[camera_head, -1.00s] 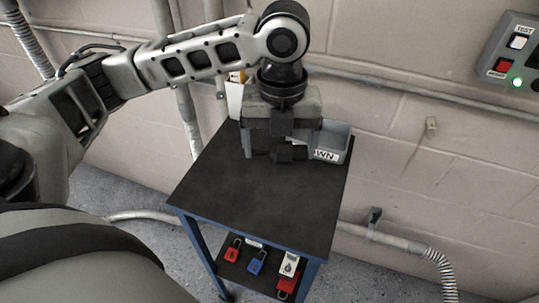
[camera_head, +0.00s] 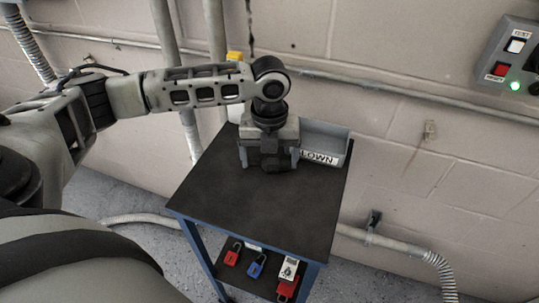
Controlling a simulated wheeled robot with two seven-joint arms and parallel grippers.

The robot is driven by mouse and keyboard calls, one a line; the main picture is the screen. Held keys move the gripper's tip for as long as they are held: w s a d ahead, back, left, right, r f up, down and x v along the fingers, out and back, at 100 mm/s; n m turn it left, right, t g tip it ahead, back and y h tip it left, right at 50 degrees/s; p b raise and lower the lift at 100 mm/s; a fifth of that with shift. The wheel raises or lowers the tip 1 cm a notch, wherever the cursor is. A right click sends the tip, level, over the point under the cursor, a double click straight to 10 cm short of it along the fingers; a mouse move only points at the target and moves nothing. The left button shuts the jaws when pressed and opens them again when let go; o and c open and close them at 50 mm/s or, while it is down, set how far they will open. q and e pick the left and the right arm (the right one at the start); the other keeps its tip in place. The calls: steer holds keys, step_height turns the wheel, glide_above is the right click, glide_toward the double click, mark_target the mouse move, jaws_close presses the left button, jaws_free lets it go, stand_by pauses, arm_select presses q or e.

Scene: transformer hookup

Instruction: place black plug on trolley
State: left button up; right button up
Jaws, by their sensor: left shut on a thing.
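The trolley (camera_head: 240,205) has a dark top and a blue frame and stands against the block wall. My left gripper (camera_head: 269,163) points down over the back part of the trolley top. It is shut on a dark piece, the black plug (camera_head: 270,162), which shows only partly between the fingers. The plug is at or just above the top; I cannot tell whether it touches. My right gripper is not in view.
A grey bin (camera_head: 335,147) with a label ending in "OWN" stands right behind the gripper. A yellow-capped bottle (camera_head: 234,58) is behind my arm. Red and blue padlocks (camera_head: 257,265) and a tag (camera_head: 288,268) lie on the lower shelf. The front of the top is clear.

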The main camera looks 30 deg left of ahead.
mark_target(270, 157)
arm_select(q)
steer(key=o, duration=1)
steer(key=shift+f, duration=0.1)
step_height(270, 157, up, 12)
steer(key=shift+r, duration=0.2)
